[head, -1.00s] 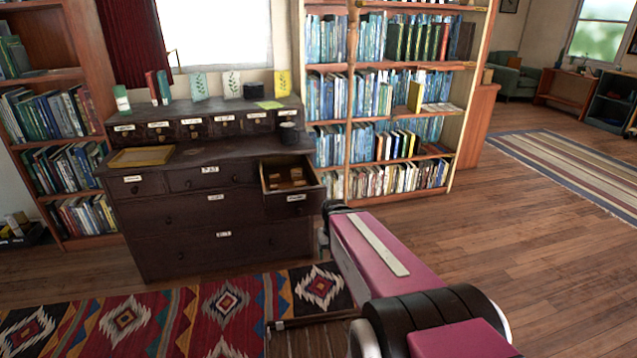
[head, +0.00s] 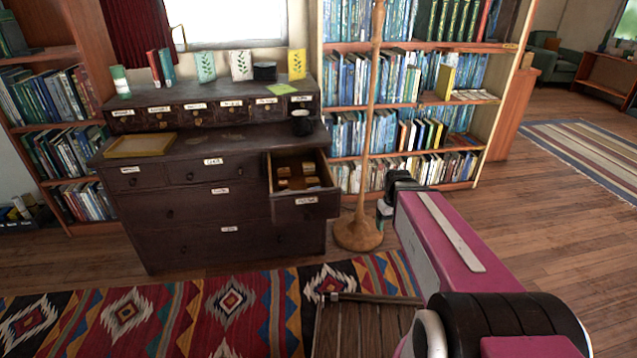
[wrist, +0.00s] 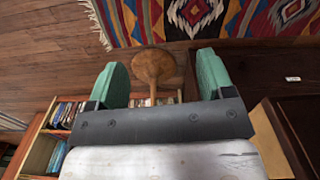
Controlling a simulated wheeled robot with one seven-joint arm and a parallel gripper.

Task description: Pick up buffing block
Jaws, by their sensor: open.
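Several small tan blocks (head: 297,183) lie inside the open top right drawer (head: 306,207) of the dark wooden cabinet. They are too small to tell which is the buffing block. My gripper (head: 385,212) is to the right of the open drawer in the head view, partly hidden by my arm. In the wrist view my gripper (wrist: 160,76) shows two green fingers spread apart with nothing between them. The blocks do not show in the wrist view; dark cabinet wood (wrist: 262,75) is at its right.
A wooden floor lamp (head: 358,233) stands close to my gripper, between the cabinet and the bookshelf (head: 497,115). A wooden slatted piece (head: 365,328) lies low in front, by the patterned rug (head: 180,318). A yellow tray (head: 141,145) sits on the cabinet top.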

